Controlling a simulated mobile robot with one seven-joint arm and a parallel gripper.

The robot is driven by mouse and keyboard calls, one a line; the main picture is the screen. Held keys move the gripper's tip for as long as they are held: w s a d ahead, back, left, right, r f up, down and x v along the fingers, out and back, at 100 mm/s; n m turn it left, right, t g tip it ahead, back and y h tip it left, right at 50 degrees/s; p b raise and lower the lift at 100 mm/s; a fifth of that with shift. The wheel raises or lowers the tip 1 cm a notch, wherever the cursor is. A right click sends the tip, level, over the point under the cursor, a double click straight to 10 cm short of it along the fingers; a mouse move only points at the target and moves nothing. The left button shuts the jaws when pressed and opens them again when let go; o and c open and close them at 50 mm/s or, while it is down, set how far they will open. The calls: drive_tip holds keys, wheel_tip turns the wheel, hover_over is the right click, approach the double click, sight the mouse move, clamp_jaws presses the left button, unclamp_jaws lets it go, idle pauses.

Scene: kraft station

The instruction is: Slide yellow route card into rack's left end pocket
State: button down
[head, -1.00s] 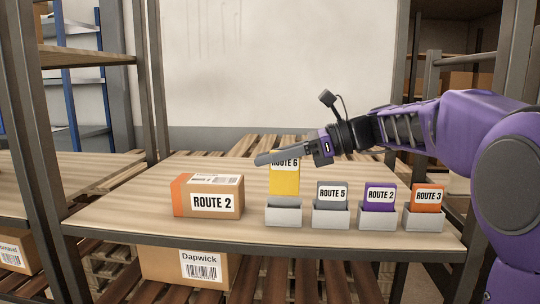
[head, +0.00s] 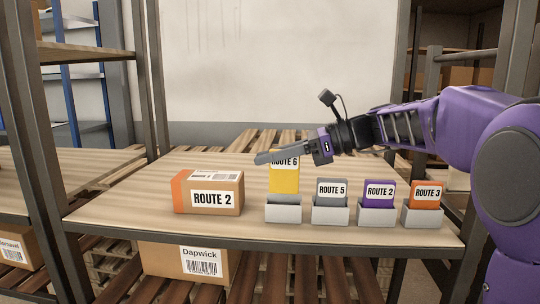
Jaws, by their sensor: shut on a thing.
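The yellow route card (head: 285,180), labelled ROUTE 6, is upright in the head view. My gripper (head: 271,157) is shut on its top part and covers the upper edge of the label. The card lines up with the rack's left end pocket (head: 283,214), a light grey holder on the table. The card's lower edge appears near the top of the pocket, with a grey strip showing between the yellow and the pocket's front wall. I cannot tell whether the card is behind, above or slightly inside the pocket.
The other pockets to the right hold a grey ROUTE 5 card (head: 331,189), a purple ROUTE 2 card (head: 379,192) and an orange ROUTE 3 card (head: 427,194). A cardboard ROUTE 2 box (head: 209,194) stands left of the rack. The table (head: 120,210) is clear farther left.

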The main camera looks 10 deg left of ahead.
sight(270, 192)
drive_tip(key=shift+f+b, duration=0.6)
drive_tip(key=shift+f, duration=1.2)
